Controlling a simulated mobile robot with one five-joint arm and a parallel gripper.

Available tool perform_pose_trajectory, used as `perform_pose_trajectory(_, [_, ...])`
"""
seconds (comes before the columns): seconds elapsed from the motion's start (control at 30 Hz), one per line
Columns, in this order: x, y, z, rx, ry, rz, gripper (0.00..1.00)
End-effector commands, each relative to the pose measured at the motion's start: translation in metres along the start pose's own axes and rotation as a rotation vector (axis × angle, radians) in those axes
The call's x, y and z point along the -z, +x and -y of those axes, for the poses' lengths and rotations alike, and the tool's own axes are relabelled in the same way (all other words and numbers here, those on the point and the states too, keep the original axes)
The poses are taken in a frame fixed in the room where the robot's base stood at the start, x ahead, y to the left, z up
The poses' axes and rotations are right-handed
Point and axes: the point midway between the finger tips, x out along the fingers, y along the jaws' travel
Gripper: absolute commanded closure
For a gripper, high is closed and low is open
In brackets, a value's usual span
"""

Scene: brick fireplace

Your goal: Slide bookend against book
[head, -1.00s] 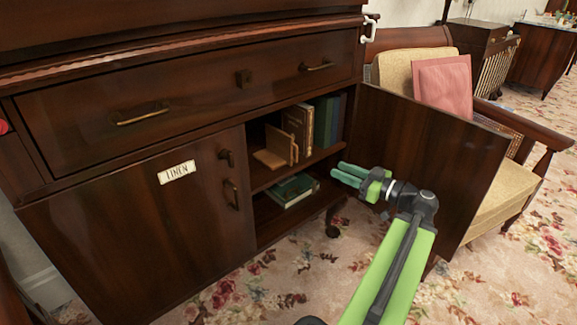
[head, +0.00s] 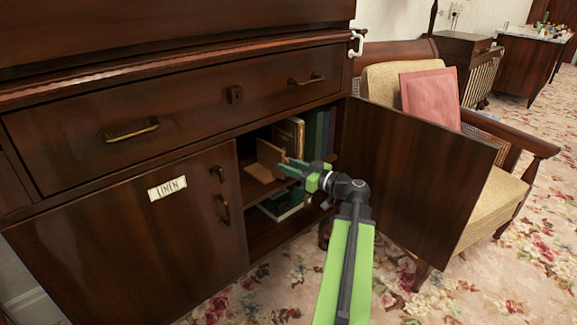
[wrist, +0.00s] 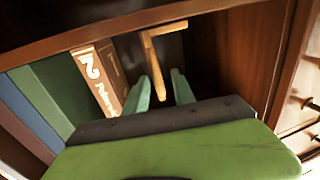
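The light wooden L-shaped bookend (head: 265,162) stands on the upper shelf inside the open cabinet, left of the books. In the wrist view, its upright plate (wrist: 154,68) is seen nearly edge-on. The nearest book (head: 289,134) is brown and upright; its lettered spine shows in the wrist view (wrist: 97,80). A gap separates bookend and book. My gripper (head: 287,168) is at the shelf opening, in front of the bookend. In the wrist view, its green fingers (wrist: 160,90) are apart, with the plate's near end between them and no clear grip.
Green and blue books (head: 318,130) stand right of the brown book. More books (head: 284,203) lie on the lower shelf. The closed LINEN door (head: 130,240) bounds the opening on the left, the open door (head: 415,170) on the right. An armchair (head: 490,205) stands beyond.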

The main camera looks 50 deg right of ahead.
Motion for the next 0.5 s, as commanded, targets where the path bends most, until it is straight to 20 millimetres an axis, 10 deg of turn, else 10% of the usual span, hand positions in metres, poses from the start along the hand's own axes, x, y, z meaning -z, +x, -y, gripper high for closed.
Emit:
perform_pose_trajectory(0.33, [0.0,0.0063,-0.0002,-0.001,0.0,0.0,0.69])
perform_pose_trajectory(0.5, [0.0,0.006,-0.0003,-0.001,0.0,0.0,0.9])
